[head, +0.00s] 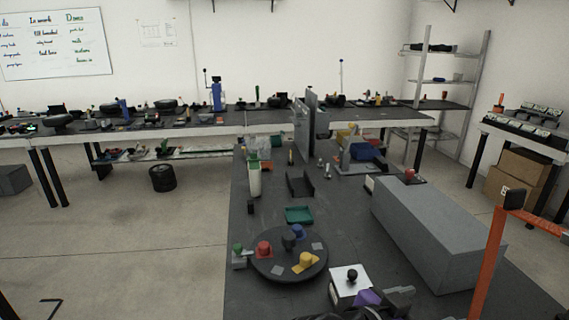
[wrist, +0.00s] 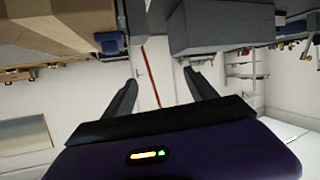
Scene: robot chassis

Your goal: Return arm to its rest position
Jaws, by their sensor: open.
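My gripper (wrist: 161,82) shows in the wrist view with its two dark fingers spread apart and nothing between them. Its purple body fills the bottom of that view. The wrist picture looks upside down, with a large grey block (wrist: 207,28) at the top, beyond the fingers. In the head view a purple part (head: 367,298) at the bottom edge looks like my own arm, low over the near end of the dark bench (head: 255,300). The rest of the arm is mostly out of the head view.
A long grey box (head: 440,230) covers the bench's right side. A round dark turntable (head: 290,268) with coloured knobs and a white box with a black knob (head: 350,280) stand near the purple part. An orange post (head: 487,265) rises at right. Open floor (head: 130,240) lies left.

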